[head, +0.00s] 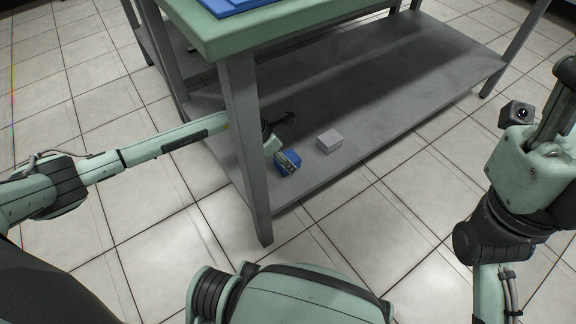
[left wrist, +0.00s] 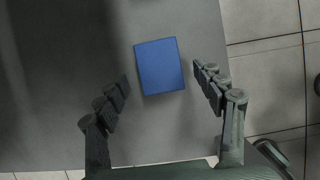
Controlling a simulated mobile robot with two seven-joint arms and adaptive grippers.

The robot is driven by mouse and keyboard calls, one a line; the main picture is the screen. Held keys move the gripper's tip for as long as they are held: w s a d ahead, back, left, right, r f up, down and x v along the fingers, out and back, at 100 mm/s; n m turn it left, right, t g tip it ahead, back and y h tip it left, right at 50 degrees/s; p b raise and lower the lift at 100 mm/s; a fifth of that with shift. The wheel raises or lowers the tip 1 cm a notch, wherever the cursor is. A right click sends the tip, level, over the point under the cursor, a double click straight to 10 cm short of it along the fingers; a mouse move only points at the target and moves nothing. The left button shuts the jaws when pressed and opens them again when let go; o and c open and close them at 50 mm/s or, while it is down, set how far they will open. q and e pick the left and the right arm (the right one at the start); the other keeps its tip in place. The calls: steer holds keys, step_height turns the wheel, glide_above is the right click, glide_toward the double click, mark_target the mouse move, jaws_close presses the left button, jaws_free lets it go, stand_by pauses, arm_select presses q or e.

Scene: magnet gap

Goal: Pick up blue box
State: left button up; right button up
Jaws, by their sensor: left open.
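The blue box (head: 288,163) lies on the lower grey shelf, near its front edge by the table leg. In the left wrist view the blue box (left wrist: 160,66) shows its flat top on the grey shelf. My left gripper (head: 281,128) reaches in from the left, past the leg and under the tabletop, and partly overlaps the box in the head view. In the left wrist view my left gripper (left wrist: 163,77) is open, with a finger to each side of the box and a visible gap on both sides. My right arm is at the right; its fingers do not show.
A light grey box (head: 329,141) sits on the lower shelf (head: 400,80), right of the blue box. A grey table leg (head: 243,140) stands close to my left forearm. The green tabletop (head: 290,22) overhangs the shelf, with a blue item (head: 232,5) on it.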

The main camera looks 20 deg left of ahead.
arm_select(q)
steer(key=x, duration=0.3)
steer(key=shift+b, duration=0.3)
steer(key=shift+r, duration=0.1)
steer(key=shift+c, duration=0.6)
steer(key=c, duration=1.1)
